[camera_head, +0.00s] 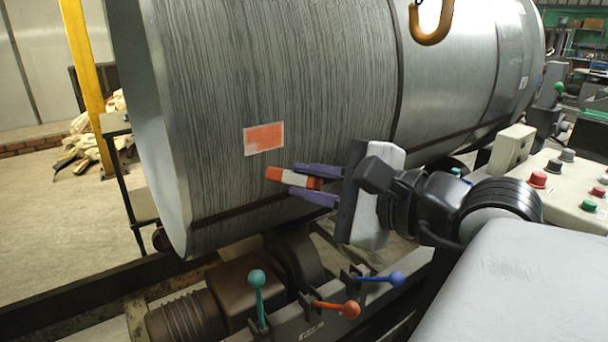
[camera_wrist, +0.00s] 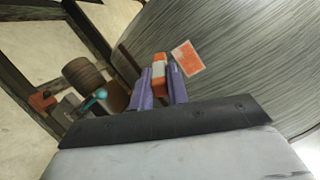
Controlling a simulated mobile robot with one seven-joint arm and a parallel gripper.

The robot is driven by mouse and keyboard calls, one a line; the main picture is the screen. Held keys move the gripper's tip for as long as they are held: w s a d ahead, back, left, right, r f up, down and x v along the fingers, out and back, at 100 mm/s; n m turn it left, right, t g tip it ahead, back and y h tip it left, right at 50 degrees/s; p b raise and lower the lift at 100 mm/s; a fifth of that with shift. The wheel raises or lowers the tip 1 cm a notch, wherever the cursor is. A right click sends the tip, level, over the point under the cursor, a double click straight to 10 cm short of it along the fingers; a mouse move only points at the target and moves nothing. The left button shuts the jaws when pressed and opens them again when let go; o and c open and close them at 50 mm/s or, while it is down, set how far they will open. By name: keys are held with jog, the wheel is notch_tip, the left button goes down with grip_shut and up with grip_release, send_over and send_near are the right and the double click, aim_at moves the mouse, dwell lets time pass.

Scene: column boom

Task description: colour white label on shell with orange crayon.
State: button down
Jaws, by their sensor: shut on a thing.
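The label (camera_head: 263,138) on the big grey shell (camera_head: 300,80) is mostly covered in orange, with a thin pale border around it. It also shows in the wrist view (camera_wrist: 187,57), orange with faint pale streaks. My gripper (camera_head: 318,184) has purple fingers and is shut on the crayon (camera_head: 287,178), which is orange with a white band. The crayon's orange tip points left, below and a little right of the label in the head view. In the wrist view the crayon (camera_wrist: 160,68) sits between my fingers (camera_wrist: 160,85), beside the label. The tip looks apart from the label.
Levers with teal (camera_head: 257,278), red (camera_head: 351,309) and blue (camera_head: 396,279) knobs stand below the shell. An orange hook (camera_head: 431,28) hangs in front of the shell at the top. A control box with buttons (camera_head: 550,185) is at right. A yellow post (camera_head: 84,70) stands at left.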

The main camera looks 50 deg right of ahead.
jog(key=shift+w, duration=0.1)
jog(key=w+d+b, duration=0.1)
jog(key=w, duration=0.6)
jog(key=shift+d+r, duration=0.15)
jog(key=shift+d, duration=0.25)
jog(key=shift+w+d, duration=0.15)
jog(key=shift+w, duration=0.7)
dwell(0.6)
jog(key=d, duration=0.2)
jog(key=s+d+b, duration=0.1)
jog(key=d, duration=0.1)
jog(key=shift+s, duration=0.1)
dwell(0.3)
jog(key=shift+w+a+b, duration=0.2)
jog(key=shift+a+b, duration=0.1)
jog(key=shift+a, duration=0.35)
jog(key=shift+w+a+b, duration=0.2)
jog(key=shift+a+b, duration=0.1)
jog(key=shift+a, duration=0.4)
jog(key=shift+w+a+b, duration=0.2)
jog(key=shift+a+b, duration=0.1)
jog(key=shift+a, duration=0.35)
jog(key=shift+s, duration=0.1)
